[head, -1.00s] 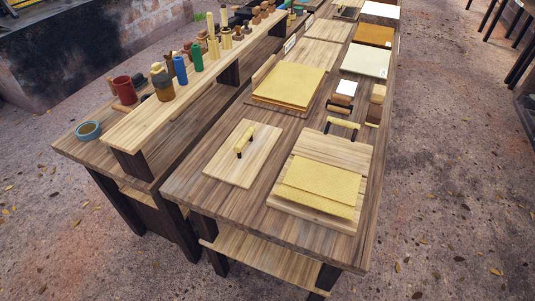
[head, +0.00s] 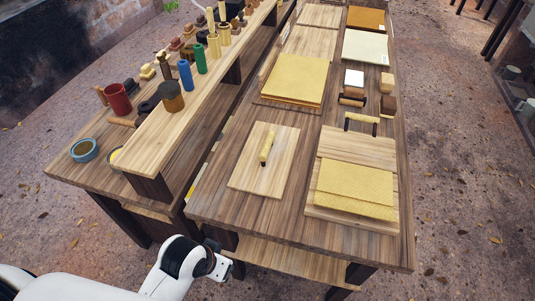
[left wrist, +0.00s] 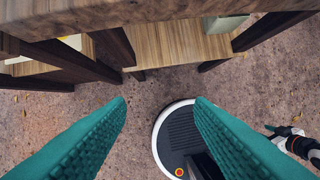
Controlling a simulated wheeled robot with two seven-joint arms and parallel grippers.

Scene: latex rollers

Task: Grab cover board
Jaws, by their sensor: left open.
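The cover board (head: 247,172) is a pale flat wooden board lying on the near left of the long table. My left arm comes in at the bottom left of the head view, in front of the table and apart from the board. My left gripper (left wrist: 160,103) shows in the left wrist view with its teal fingers spread and nothing between them. The board is not in that view. A small white and black arm part of mine is at that view's right edge; its jaws are unclear.
A wooden board with yellow sheets (head: 355,182) lies right of the cover board, with another yellow stack (head: 296,80) behind. A raised shelf with cups and bottles (head: 185,75) runs along the left. The table's front edge (head: 300,238) lies between my arm and the board.

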